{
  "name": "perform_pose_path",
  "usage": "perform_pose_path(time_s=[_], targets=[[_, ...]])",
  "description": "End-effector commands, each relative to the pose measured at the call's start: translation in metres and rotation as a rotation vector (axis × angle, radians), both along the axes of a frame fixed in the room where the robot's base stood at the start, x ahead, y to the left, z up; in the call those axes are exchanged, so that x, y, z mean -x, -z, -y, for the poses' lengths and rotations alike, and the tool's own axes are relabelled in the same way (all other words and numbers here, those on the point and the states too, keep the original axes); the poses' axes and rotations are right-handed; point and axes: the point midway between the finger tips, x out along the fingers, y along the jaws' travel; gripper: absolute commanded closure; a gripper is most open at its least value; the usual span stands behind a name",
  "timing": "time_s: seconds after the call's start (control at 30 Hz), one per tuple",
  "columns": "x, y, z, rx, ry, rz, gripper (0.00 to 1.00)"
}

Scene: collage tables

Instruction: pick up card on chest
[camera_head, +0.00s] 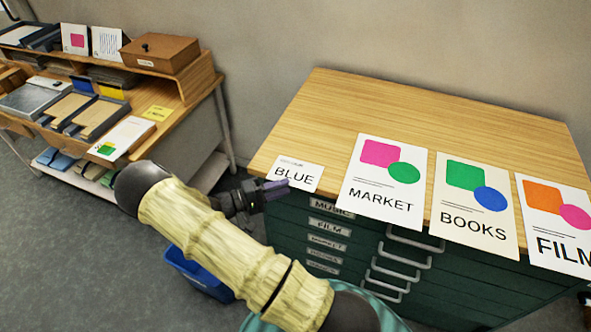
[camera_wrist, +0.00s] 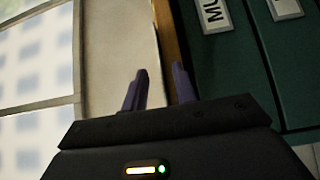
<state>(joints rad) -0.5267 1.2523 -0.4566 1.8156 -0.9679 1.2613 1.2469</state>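A small white card marked BLUE (camera_head: 295,174) lies flat at the front left corner of the wooden top of the green chest (camera_head: 440,110). Its front edge is at the chest's front edge. My gripper (camera_head: 283,188) is close to the card's front edge, coming from the left front. In the wrist view my gripper (camera_wrist: 160,92) has its two purple fingers apart, with nothing seen clamped between them. The chest's wooden edge (camera_wrist: 168,30) shows beyond the fingers.
Large cards MARKET (camera_head: 385,205), BOOKS (camera_head: 475,228) and FILM (camera_head: 555,245) lie along the chest's front edge to the right. Drawer handles (camera_head: 415,240) stick out below. A shelf desk (camera_head: 180,120) stands left, with a blue bin (camera_head: 200,275) on the floor. The chest top's back is clear.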

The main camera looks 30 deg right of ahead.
Motion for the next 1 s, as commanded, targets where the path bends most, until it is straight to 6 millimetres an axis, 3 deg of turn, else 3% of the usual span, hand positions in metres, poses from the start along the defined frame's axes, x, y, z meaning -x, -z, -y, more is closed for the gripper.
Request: perform_pose_path(time_s=[0.13, 0.67, 0.8, 1.0], targets=[[0.0019, -0.0001, 0.0131, -0.001, 0.000, 0.000, 0.72], [0.0016, 0.0007, 0.0132, -0.001, -0.001, 0.001, 0.72], [0.0015, 0.0007, 0.0131, -0.001, -0.001, 0.001, 0.99], [0.0017, 0.0008, 0.0134, -0.002, -0.001, 0.001, 1.00]])
